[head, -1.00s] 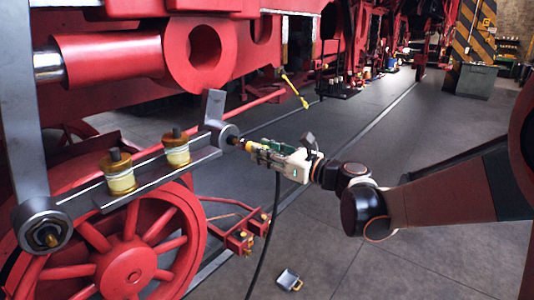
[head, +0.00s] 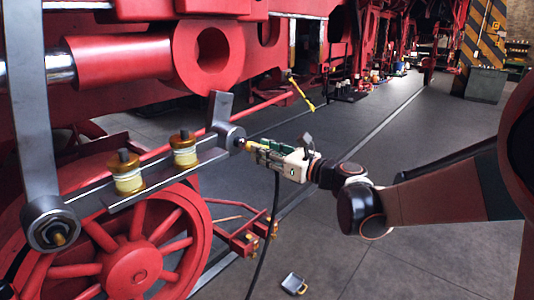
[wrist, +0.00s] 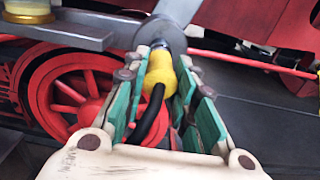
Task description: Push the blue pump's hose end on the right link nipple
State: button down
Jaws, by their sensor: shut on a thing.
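My gripper (head: 258,149) is shut on the yellow hose end (wrist: 160,72), which lies between its green-padded fingers in the wrist view. The black hose (head: 270,225) hangs from it towards the floor. The hose end points at the round end of the grey link (head: 228,134) and its dark nipple (head: 240,143). The yellow tip is at or against the nipple; I cannot tell how far it is on. In the wrist view the hose end lines up with the grey link end (wrist: 166,34). I cannot make out the blue pump.
Two brass-and-cream cups (head: 127,173) stand on the link bar. A red spoked wheel (head: 135,265) and red cylinder (head: 130,60) are at the left. A small grey object with a yellow handle (head: 293,284) lies on the floor.

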jog(key=shift+w+a, duration=0.1)
jog(key=c, duration=1.2)
grip_release()
jog(key=v, duration=1.2)
jog(key=s+f+n+g+h, duration=0.3)
jog(key=s+f+n+h, duration=0.35)
jog(key=s+n, duration=0.55)
jog(key=s+d+f+n+h, duration=0.2)
jog(key=s+d+n, duration=0.2)
jog(key=s+d+f+n+h, duration=0.1)
jog(key=s+d+n+h, duration=0.2)
jog(key=s+d+n, duration=0.1)
jog(key=s+d+f+n+h, duration=0.2)
jog(key=s+d+n, duration=0.2)
jog(key=s+n, duration=0.1)
jog(key=shift+s+d+f+n+g+h, duration=0.3)
jog(key=shift+s+d+g+h, duration=0.1)
jog(key=shift+s, duration=0.1)
